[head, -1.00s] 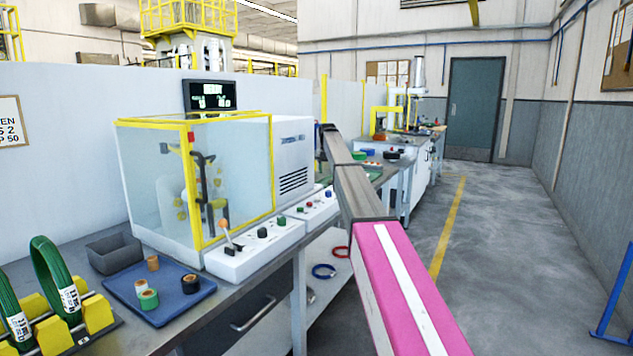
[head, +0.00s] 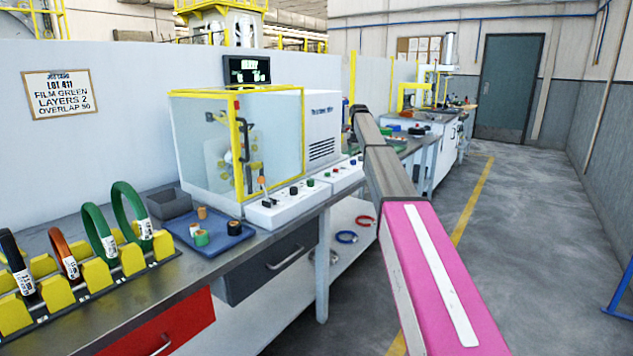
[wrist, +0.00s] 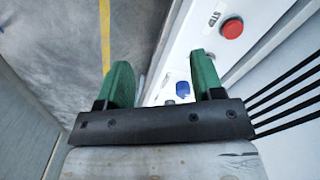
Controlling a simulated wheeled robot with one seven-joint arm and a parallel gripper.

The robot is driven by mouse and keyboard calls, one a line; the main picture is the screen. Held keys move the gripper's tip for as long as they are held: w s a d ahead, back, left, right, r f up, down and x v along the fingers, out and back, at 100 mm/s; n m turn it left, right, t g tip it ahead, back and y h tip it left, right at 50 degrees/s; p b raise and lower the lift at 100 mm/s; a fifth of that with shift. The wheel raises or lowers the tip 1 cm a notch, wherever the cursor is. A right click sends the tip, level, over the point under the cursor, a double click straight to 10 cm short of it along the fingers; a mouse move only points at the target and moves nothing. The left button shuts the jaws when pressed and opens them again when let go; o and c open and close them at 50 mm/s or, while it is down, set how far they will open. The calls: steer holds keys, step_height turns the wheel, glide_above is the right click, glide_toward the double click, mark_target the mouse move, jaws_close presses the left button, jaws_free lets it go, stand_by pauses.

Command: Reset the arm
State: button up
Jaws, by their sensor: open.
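In the wrist view my gripper (wrist: 163,85) is open, its two green fingers spread with nothing between them. Beneath it show the floor and the white machine front with a red stop button (wrist: 231,28). In the head view my arm, grey with a pink section, reaches away over the aisle side of the bench; the gripper itself cannot be made out there. The wrapping machine (head: 240,140) stands left of the arm with its yellow-framed clear guard. Several coils, such as a green one (head: 98,232), stand upright in the yellow rack (head: 92,278).
A blue tray (head: 232,241) with tape rolls and a grey bin (head: 168,205) sit on the bench (head: 190,290). A lot sign (head: 59,93) hangs on the wall. Another workstation (head: 435,125) stands beyond. The floor aisle (head: 545,240) at right is clear.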

steer(key=s+f+n, duration=0.1)
steer(key=s+f, duration=1.5)
steer(key=s, duration=0.3)
steer(key=s+f, duration=1.7)
steer(key=s, duration=0.3)
steer(key=s+f, duration=0.2)
steer(key=s, duration=0.6)
steer(key=s+f, duration=0.3)
steer(key=s, duration=0.6)
steer(key=shift+s+d+f+n, duration=0.15)
steer(key=shift+f+n, duration=0.1)
steer(key=shift+n, duration=0.15)
